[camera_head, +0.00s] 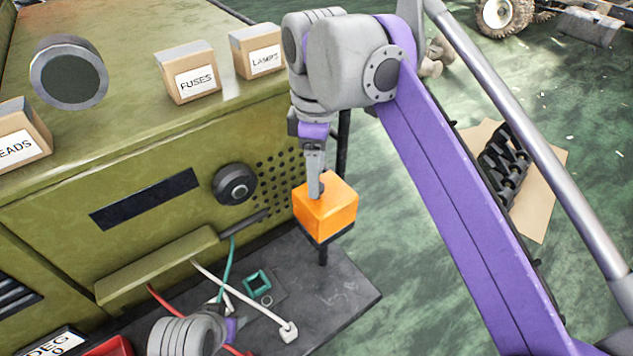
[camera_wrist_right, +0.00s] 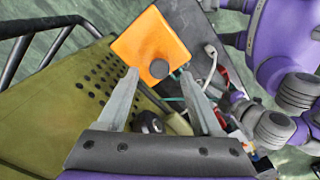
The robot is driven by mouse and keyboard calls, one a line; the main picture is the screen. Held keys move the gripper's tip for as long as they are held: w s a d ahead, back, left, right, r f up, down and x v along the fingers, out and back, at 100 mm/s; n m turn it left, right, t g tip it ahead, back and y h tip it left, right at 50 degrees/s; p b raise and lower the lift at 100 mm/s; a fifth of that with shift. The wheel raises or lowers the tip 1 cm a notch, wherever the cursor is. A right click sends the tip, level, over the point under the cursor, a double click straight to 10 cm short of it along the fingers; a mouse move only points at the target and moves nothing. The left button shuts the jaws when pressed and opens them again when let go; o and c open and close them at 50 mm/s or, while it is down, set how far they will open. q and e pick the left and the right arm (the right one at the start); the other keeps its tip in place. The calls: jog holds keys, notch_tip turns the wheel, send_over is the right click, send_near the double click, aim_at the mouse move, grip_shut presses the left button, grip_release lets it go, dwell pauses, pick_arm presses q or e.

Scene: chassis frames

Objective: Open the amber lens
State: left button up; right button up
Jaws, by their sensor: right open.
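The amber lens (camera_head: 327,215) is an orange box on a dark base atop a thin post, at the corner of the dark shelf. A round dark knob (camera_wrist_right: 159,69) sits on its orange face in the right wrist view. My right gripper (camera_head: 316,188) comes down from above onto the lens. In the right wrist view its open fingers (camera_wrist_right: 160,78) stand either side of the knob with nothing held between them. In the head view the finger mostly hides the knob. My left gripper (camera_head: 232,326) is at the bottom, its fingers not clear.
A dark shelf (camera_head: 345,290) holds cables, a white plug (camera_head: 288,331) and a teal square frame (camera_head: 257,282). The green cabinet (camera_head: 120,165) stands behind with a dial (camera_head: 234,184). Boxes marked FUSES (camera_head: 188,72) and LAMPS (camera_head: 257,50) sit on top. Floor lies right.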

aim_at(325, 200)
jog(key=shift+f, duration=1.2)
grip_shut()
dwell(0.6)
